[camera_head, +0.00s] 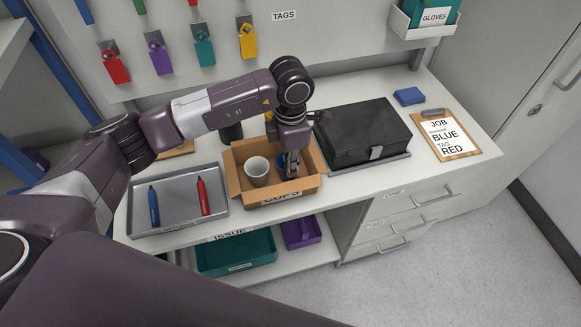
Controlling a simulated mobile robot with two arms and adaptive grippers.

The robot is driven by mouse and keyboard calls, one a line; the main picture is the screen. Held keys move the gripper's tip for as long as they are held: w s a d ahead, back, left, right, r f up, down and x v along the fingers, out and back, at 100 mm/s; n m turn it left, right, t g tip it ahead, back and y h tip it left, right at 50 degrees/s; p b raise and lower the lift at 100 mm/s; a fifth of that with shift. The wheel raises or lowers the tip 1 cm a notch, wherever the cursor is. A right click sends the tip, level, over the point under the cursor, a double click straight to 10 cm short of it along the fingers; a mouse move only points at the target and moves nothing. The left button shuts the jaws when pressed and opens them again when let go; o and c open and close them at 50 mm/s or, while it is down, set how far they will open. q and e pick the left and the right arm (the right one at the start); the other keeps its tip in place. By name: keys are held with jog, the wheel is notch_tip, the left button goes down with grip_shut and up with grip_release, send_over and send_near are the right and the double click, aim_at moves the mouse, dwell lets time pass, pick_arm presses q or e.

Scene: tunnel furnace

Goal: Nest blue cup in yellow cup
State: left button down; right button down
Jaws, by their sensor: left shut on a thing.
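My left gripper (292,165) reaches down into the cardboard box marked CUPS (236,182). It is shut on the blue cup (281,161), which shows only as a small blue patch behind the fingers at the box's right side. A white cup (257,170) stands upright in the box to the left of the gripper. I see no yellow cup; the arm and gripper hide part of the box. My right gripper is not in view.
A grey tray (178,217) with a blue and a red marker lies left of the box. A black case (362,130) stands close on its right. A clipboard (447,136) and blue block (408,96) lie farther right. Tags hang on the back panel.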

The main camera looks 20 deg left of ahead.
pick_arm(q)
notch_tip(320, 180, up, 14)
jog(key=p, duration=0.6)
jog(key=shift+f, duration=0.15)
